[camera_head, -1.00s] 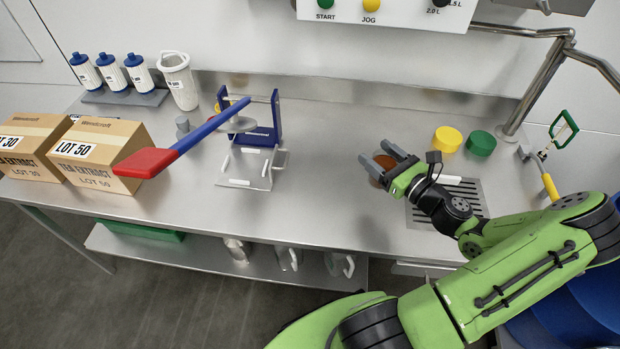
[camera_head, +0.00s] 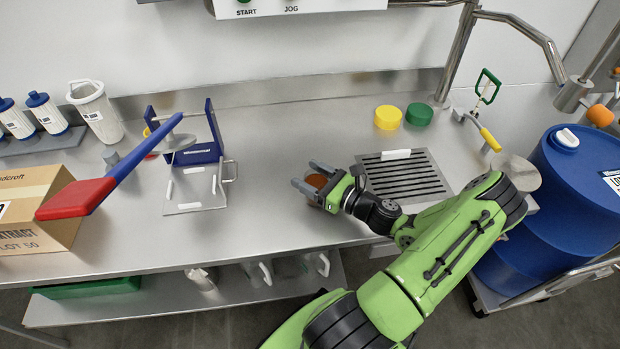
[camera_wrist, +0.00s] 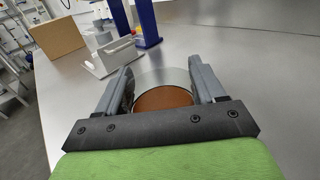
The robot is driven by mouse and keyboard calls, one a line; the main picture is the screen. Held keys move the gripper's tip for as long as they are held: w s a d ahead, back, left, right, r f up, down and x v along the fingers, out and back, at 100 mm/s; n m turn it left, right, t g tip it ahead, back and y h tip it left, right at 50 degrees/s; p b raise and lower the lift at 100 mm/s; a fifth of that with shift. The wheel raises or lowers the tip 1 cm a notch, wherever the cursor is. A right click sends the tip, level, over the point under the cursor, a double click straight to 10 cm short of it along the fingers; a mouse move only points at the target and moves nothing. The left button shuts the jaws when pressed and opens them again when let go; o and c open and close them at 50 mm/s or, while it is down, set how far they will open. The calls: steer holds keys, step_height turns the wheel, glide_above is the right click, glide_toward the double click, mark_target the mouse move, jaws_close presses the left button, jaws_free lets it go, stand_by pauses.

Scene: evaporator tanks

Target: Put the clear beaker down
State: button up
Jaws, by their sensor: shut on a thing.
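The clear beaker (camera_wrist: 165,90) holds a brown-orange content and sits between my gripper's fingers in the wrist view. In the head view only its brown-orange part (camera_head: 317,181) shows. My gripper (camera_head: 312,179) is shut on the beaker, one finger on each side. It is low over the front middle of the steel counter (camera_head: 270,205). I cannot tell whether the beaker's base touches the counter.
A blue stand with a red-and-blue lever (camera_head: 140,165) is left of my gripper. A drain grate (camera_head: 405,178) lies to the right. Yellow (camera_head: 388,117) and green (camera_head: 418,114) lids sit behind it. A cardboard box (camera_head: 45,200) stands far left, a blue drum (camera_head: 580,190) right.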

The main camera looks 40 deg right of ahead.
steer(key=shift+f, duration=0.1)
steer(key=o, duration=1.3)
steer(key=shift+r, duration=0.3)
steer(key=s+p, duration=0.1)
steer(key=s, duration=0.3)
steer(key=s+d+p, duration=0.1)
steer(key=s, duration=0.3)
steer(key=s+d+p, duration=0.1)
steer(key=s, duration=0.3)
steer(key=shift+d+f, duration=0.1)
steer(key=shift+w, duration=0.1)
